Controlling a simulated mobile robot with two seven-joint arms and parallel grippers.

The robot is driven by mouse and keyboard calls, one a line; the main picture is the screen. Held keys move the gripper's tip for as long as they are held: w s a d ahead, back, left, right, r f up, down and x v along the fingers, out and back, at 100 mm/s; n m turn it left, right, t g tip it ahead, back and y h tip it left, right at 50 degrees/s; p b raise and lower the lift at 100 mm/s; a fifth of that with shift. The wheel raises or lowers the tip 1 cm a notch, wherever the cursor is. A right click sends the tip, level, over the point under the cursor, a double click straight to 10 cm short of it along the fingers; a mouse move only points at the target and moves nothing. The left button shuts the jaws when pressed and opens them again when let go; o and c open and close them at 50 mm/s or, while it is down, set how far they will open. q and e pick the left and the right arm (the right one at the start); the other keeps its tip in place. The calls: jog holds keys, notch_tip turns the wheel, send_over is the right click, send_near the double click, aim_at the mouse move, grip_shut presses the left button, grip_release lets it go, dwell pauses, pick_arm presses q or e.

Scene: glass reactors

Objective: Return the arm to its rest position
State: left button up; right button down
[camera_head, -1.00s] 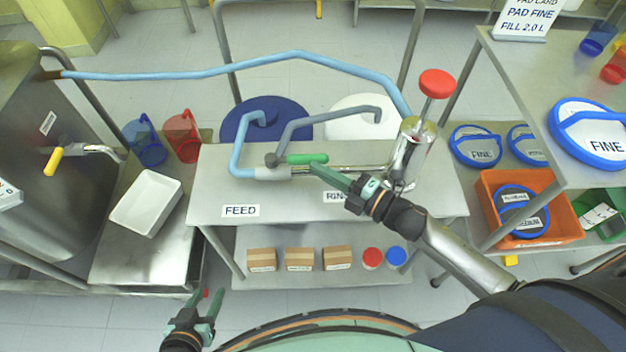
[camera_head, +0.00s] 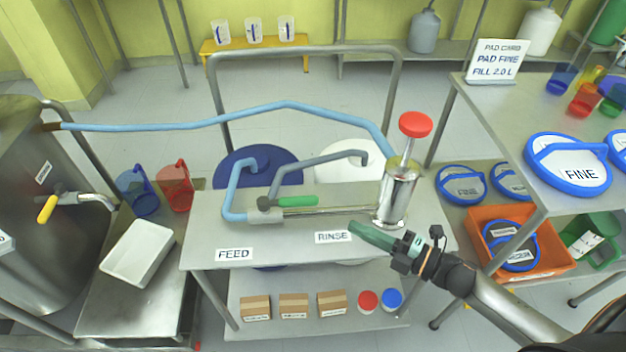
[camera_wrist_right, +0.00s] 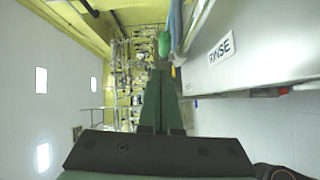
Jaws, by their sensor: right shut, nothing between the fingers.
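My right gripper (camera_head: 362,232) is shut and empty in the head view. It is just right of the RINSE label (camera_head: 333,237), near the front edge of the steel cart (camera_head: 290,230). In the right wrist view its green fingers (camera_wrist_right: 160,85) are together with nothing between them. A green-handled valve (camera_head: 298,201) lies on the cart top, apart from the fingers; its green handle also shows in the wrist view (camera_wrist_right: 164,44). My left gripper is not in view.
A steel cylinder with a red knob (camera_head: 415,125) stands at the cart's right end. A blue hose (camera_head: 290,106) crosses to the tank (camera_head: 50,200) at left. An orange crate (camera_head: 545,262) and a side table (camera_head: 500,130) are at right. Small boxes (camera_head: 293,305) sit on the lower shelf.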

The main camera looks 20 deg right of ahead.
jog(key=m+t+h+p, duration=0.1)
jog(key=m, duration=0.1)
jog(key=shift+s+a+m+h, duration=0.1)
jog(key=shift+m+h, duration=0.2)
jog(key=shift+m, duration=0.1)
jog(key=s+a+f+m+g+h+p, duration=0.2)
jog(key=s+m, duration=0.3)
jog(key=m, duration=0.4)
jog(key=s+a+f+m+g+h+p, duration=0.3)
jog(key=s+a+f+m+h+p, duration=0.1)
jog(key=m, duration=0.6)
jog(key=s+f+h, duration=0.1)
jog(key=s, duration=0.1)
jog(key=shift+s+f+g, duration=0.3)
jog(key=shift+w+a, duration=0.1)
